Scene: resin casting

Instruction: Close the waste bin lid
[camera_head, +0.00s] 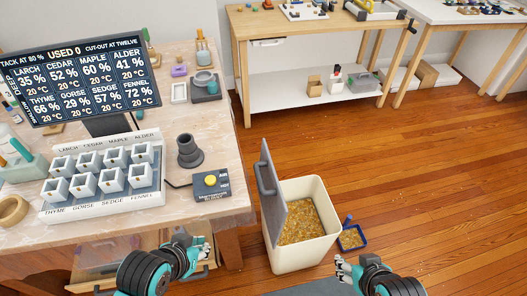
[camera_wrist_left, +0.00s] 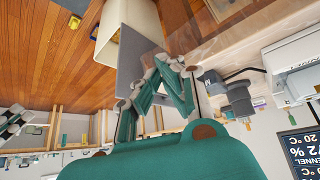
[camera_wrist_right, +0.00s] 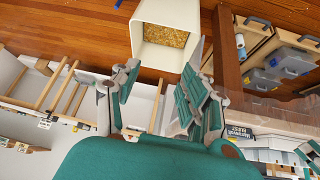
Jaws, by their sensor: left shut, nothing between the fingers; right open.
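The cream waste bin (camera_head: 302,250) stands on the wood floor right of the workbench, with brown shavings inside. Its grey lid (camera_head: 273,197) stands open, raised nearly upright on the bin's left side, with a dark handle on its outer face. The lid (camera_wrist_left: 135,55) and bin also show in the left wrist view. My left gripper (camera_head: 198,252) is shut and empty, left of the bin and apart from it near the bench front. My right gripper (camera_head: 341,267) is open and empty, to the right of the bin's front. The bin's opening (camera_wrist_right: 165,48) shows beyond it in the right wrist view.
A blue dustpan (camera_head: 352,238) with shavings lies on the floor right of the bin. The workbench (camera_head: 215,125) carries a sign, white pots and a yellow-button device (camera_head: 211,181). A drawer (camera_head: 140,262) stands open below its front. Floor to the right is mostly clear.

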